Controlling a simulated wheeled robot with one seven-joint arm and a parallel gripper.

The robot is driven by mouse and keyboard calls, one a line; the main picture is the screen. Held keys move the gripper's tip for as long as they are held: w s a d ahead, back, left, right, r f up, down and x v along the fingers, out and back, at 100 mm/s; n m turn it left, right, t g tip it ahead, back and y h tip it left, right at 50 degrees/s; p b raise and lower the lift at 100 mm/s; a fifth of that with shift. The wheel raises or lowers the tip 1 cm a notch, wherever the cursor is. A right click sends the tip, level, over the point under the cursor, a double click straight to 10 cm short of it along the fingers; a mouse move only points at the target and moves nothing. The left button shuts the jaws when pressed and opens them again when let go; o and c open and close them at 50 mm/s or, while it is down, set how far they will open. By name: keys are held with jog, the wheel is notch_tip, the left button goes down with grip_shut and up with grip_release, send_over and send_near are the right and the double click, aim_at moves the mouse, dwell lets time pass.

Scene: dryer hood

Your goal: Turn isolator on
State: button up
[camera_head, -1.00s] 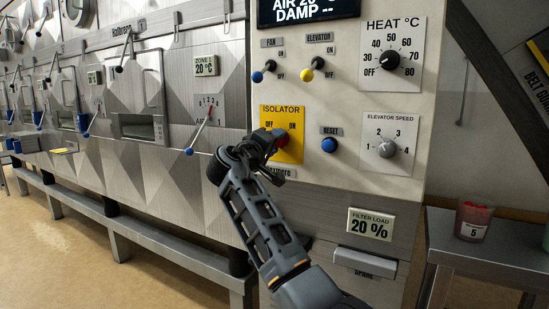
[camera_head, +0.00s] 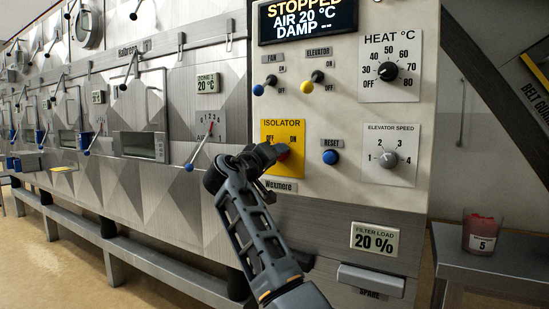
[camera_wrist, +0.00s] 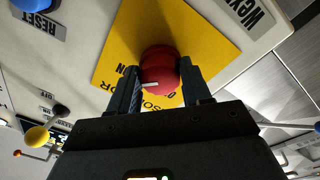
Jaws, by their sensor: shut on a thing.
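The isolator is a red rotary knob (camera_wrist: 160,72) on a yellow plate (camera_head: 270,128) labelled OFF on the left and ON on the right. In the head view the knob (camera_head: 283,152) is mostly hidden by my gripper (camera_head: 276,153). In the wrist view my gripper (camera_wrist: 160,88) is shut on the knob, with one finger on each side. A short white mark shows on the knob, but which label it points at is hard to tell. The display (camera_head: 307,17) reads STOPPED, AIR 20 °C, DAMP --.
To the right of the isolator are a blue RESET button (camera_head: 331,157) and the elevator speed dial (camera_head: 389,158). Above are the blue FAN lever (camera_head: 259,90), yellow ELEVATOR lever (camera_head: 306,88) and HEAT dial (camera_head: 384,72). A cup (camera_head: 481,234) stands on a side table at right.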

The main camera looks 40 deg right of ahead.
jog(key=shift+f, duration=0.15)
jog(key=o, duration=1.1)
jog(key=shift+c, duration=0.2)
jog(key=v, duration=0.8)
jog(key=shift+p, duration=0.45)
